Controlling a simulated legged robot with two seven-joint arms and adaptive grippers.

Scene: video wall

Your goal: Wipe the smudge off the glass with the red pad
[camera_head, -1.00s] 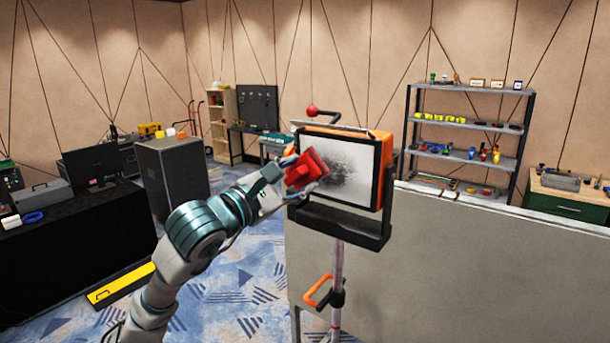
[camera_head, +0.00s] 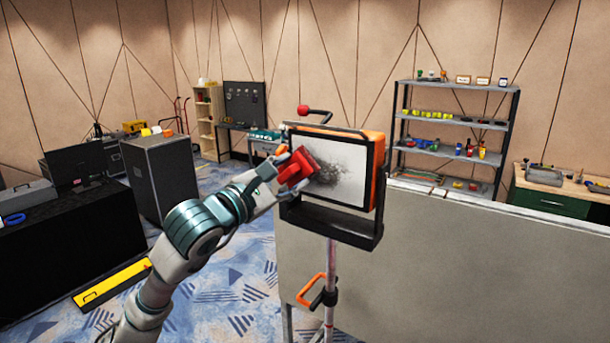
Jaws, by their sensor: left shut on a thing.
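The glass (camera_head: 358,160) is the pale front face of an orange-and-black framed lamp-like panel on a stand. A dark speckled smudge (camera_head: 332,176) lies on its left and middle part. The red pad (camera_head: 299,164) is at the left part of the glass, over the smudge's left edge; whether it touches the glass is hard to tell. My left gripper (camera_head: 284,169) is shut on the red pad, and its fingers partly hide it. My right gripper is not in view.
A grey partition (camera_head: 440,245) stands right of and behind the panel. The stand's pole (camera_head: 330,270) carries an orange handle (camera_head: 310,290). A black case (camera_head: 165,178) and a black-draped table (camera_head: 75,250) are at left. Shelves (camera_head: 455,118) stand at the back right.

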